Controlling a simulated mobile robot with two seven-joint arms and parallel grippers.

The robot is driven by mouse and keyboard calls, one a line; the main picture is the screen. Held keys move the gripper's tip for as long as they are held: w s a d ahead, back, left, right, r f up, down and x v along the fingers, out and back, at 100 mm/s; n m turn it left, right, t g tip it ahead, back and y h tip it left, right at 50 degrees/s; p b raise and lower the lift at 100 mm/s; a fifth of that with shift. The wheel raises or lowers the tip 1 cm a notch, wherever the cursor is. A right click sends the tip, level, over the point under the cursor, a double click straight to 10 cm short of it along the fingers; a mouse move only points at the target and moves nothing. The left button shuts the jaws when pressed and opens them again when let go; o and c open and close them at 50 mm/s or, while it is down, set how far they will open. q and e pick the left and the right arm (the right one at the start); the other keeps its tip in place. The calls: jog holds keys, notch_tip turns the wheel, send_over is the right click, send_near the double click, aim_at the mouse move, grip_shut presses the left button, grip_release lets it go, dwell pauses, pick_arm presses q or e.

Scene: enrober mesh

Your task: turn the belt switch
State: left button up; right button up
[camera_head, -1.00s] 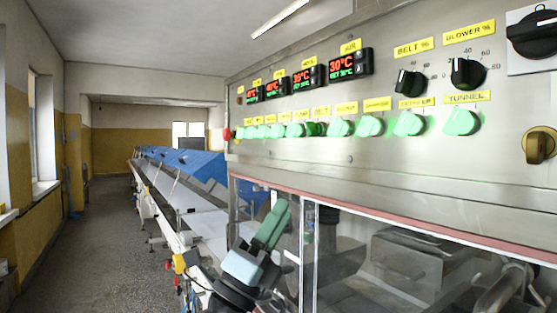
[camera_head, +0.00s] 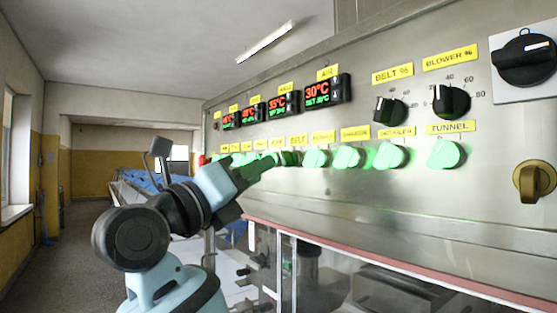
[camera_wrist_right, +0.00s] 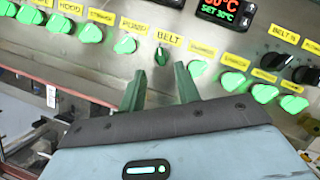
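The belt switch (camera_wrist_right: 161,56) is a dark green knob under the yellow BELT label (camera_wrist_right: 171,40) in the right wrist view. It looks narrow and upright, while the neighbouring knobs are lit brighter green and tilted. My right gripper (camera_wrist_right: 160,70) is open, with one green finger on each side of the line to this knob. The fingertips look just short of it; contact cannot be told. In the head view my right gripper (camera_head: 262,166) reaches up to the knob row and partly covers the belt switch (camera_head: 290,158). My left gripper is not in view.
Bright green knobs (camera_head: 347,157) line the steel panel on both sides. Above are red displays (camera_head: 317,91) and black dials (camera_head: 451,101). A large black rotary switch (camera_head: 525,57) is at upper right. Clear windows (camera_head: 330,270) lie below the panel.

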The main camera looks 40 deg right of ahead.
aim_at(282, 160)
jog(key=x, duration=0.5)
jog(key=shift+s+r+p, duration=0.15)
jog(key=shift+p, duration=0.2)
jog(key=shift+d, duration=0.55)
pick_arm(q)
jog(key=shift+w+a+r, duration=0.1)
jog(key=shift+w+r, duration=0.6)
pick_arm(e)
jog(key=shift+w, duration=0.2)
grip_shut()
